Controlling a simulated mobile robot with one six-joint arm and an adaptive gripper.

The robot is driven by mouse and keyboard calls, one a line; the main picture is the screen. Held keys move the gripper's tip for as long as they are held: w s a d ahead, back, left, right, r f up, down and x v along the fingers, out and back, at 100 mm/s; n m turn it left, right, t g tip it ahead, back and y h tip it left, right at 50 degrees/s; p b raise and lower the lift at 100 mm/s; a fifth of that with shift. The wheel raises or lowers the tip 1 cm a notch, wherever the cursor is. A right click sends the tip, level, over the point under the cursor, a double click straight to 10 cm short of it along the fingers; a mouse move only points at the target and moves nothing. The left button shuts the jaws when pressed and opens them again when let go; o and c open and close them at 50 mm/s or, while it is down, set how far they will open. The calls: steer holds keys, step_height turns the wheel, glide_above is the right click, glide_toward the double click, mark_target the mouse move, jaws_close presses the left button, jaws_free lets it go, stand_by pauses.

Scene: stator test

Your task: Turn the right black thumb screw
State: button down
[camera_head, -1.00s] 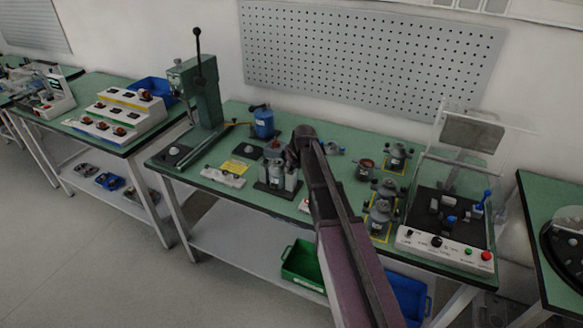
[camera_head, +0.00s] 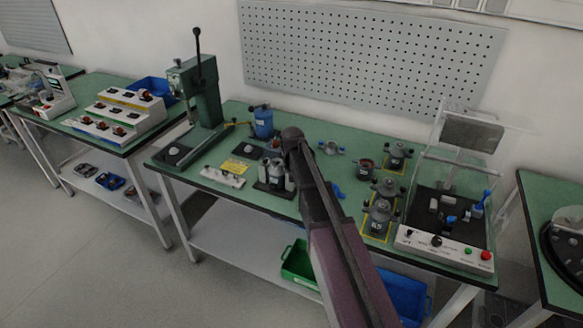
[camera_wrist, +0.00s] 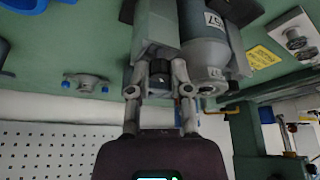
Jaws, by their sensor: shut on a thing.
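A black thumb screw (camera_wrist: 160,68) shows in the wrist view at the end of a grey block (camera_wrist: 155,28). My gripper (camera_wrist: 158,75) has its two fingertips on either side of it and is shut on it. A grey cylinder (camera_wrist: 204,50) with a white label stands right beside the block in that view. In the head view, the grey fixture (camera_head: 272,174) stands on the green bench, partly covered by my arm. My fingertips and the thumb screw are hidden there, and I cannot tell how far the screw has turned.
A green lever press (camera_head: 205,95) and a blue-bodied unit (camera_head: 263,122) stand left and behind. Several grey motor units (camera_head: 380,212) and a clear-covered test box (camera_head: 445,240) stand to the right. A white strip holder (camera_head: 222,177) lies front left. A pegboard (camera_head: 370,60) backs the bench.

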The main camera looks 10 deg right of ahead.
steer(key=shift+a+m+h, duration=0.1)
steer(key=shift+m+h, duration=0.2)
steer(key=shift+m, duration=0.6)
steer(key=c, duration=0.5)
jaws_free()
steer(key=shift+c, duration=0.2)
steer(key=shift+r, duration=0.1)
step_height(320, 180, up, 5)
steer(key=p, duration=0.5)
steer(key=shift+w, duration=0.1)
steer(key=shift+s, duration=0.35)
steer(key=s+n+g, duration=0.1)
steer(key=s+g, duration=0.1)
steer(key=s, duration=1.2)
steer(key=s+f+n+g+y, duration=0.1)
steer(key=s+g, duration=0.1)
steer(key=s, duration=1.2)
steer(key=shift+s+d+f+n+g, duration=0.2)
steer(key=shift+d+f+n+g, duration=0.1)
steer(key=shift+d, duration=0.1)
